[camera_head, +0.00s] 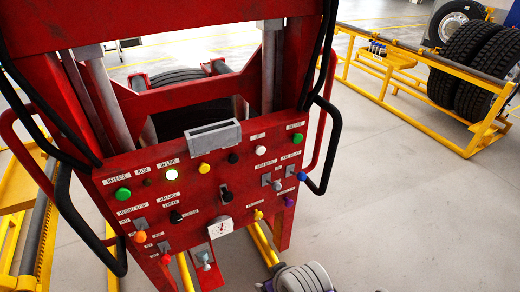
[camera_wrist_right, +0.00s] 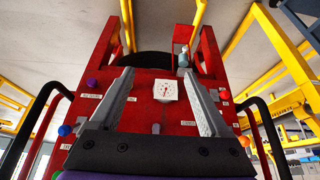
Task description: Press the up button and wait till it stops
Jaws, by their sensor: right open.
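The red control panel (camera_head: 200,180) fills the left and middle of the head view. It carries several coloured buttons, among them a green button (camera_head: 123,194) at the left, another green button (camera_head: 298,138) at the upper right, and a lit whitish button (camera_head: 171,174). In the right wrist view the panel (camera_wrist_right: 135,118) appears upside down. My right gripper (camera_wrist_right: 157,74) is open and empty, its fingers pointing at the panel on either side of the white dial (camera_wrist_right: 165,90). My left gripper is not in view.
A black tyre (camera_head: 190,118) shows behind the panel between red posts. Curved black handles (camera_head: 328,150) stick out at the panel's sides. A yellow rack (camera_head: 400,85) with large tyres (camera_head: 470,60) stands at the upper right. The floor right of the panel is clear.

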